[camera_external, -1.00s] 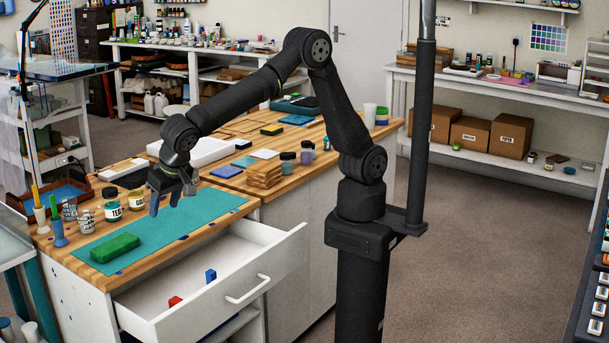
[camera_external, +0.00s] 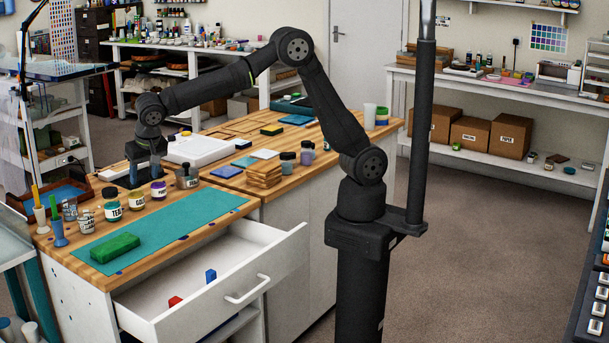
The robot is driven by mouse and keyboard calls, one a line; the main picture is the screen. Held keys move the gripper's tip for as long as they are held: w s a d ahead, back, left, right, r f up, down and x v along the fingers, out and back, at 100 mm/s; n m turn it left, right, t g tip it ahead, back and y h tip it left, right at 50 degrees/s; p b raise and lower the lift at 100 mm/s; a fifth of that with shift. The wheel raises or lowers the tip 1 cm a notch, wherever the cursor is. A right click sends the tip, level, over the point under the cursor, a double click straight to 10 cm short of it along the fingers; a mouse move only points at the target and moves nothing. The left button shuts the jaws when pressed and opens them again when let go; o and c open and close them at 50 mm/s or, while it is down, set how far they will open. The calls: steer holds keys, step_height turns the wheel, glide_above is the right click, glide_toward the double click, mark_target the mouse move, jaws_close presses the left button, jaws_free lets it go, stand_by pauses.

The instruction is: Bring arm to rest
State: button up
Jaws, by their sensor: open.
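My gripper (camera_external: 145,175) points down over the back left of the wooden bench top (camera_external: 190,210). It is open, with its two blue-tipped fingers apart and nothing seen between them. Whether the fingertips touch the bench is hard to tell. The arm is mine and reaches left from its column.
A green block (camera_external: 115,247) lies on the teal mat (camera_external: 165,228). An open drawer (camera_external: 215,275) holds red and blue pieces.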

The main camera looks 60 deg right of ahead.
steer(key=w+d+m, duration=0.1)
steer(key=w+d, duration=0.6)
steer(key=w, duration=0.2)
steer(key=shift+w+d, duration=0.25)
steer(key=shift+d, duration=0.05)
